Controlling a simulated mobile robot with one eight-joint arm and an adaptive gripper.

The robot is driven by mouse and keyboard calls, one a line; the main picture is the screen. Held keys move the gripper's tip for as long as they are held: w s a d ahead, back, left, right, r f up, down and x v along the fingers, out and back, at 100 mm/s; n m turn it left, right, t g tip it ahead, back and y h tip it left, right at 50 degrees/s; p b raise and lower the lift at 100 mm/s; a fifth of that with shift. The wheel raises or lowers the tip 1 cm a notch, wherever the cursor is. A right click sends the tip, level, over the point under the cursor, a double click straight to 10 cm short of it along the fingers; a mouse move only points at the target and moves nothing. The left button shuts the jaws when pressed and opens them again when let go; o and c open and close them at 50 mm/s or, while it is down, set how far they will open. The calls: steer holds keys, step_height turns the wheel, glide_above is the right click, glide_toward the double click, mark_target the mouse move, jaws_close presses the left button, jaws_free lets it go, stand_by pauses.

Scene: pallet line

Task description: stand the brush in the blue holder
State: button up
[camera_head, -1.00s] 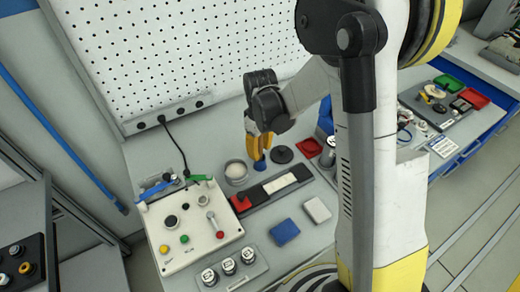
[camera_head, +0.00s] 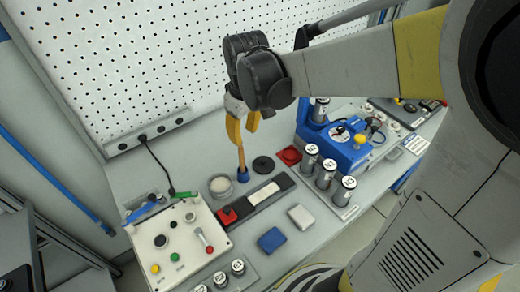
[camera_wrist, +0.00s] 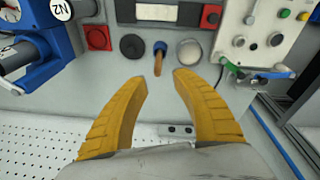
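The brush shows as a slim wooden handle (camera_head: 241,156) standing nearly upright, leaning slightly. Its lower end is inside the small blue holder (camera_head: 243,176), and its bristles are hidden. My gripper (camera_head: 243,138) is above the holder with its yellow fingers spread around the top of the handle, apart from it as far as I can tell. In the wrist view my gripper (camera_wrist: 159,76) is wide open and empty. The handle (camera_wrist: 157,66) and the blue holder (camera_wrist: 160,47) lie just beyond the gap between the fingertips.
A round dish (camera_head: 220,186) stands close left of the holder, and a black disc (camera_head: 263,164) lies to its right. A control box (camera_head: 178,243) is at left front. A blue fixture (camera_head: 345,145) and several labelled cylinders stand at right. The perforated panel (camera_head: 180,60) rises behind.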

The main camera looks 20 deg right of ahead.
steer(key=s+r+m+t, duration=0.5)
steer(key=s, duration=0.8)
step_height(320, 180, down, 8)
steer(key=b, duration=0.7)
steer(key=shift+r+b, duration=0.25)
steer(key=shift+b, duration=0.05)
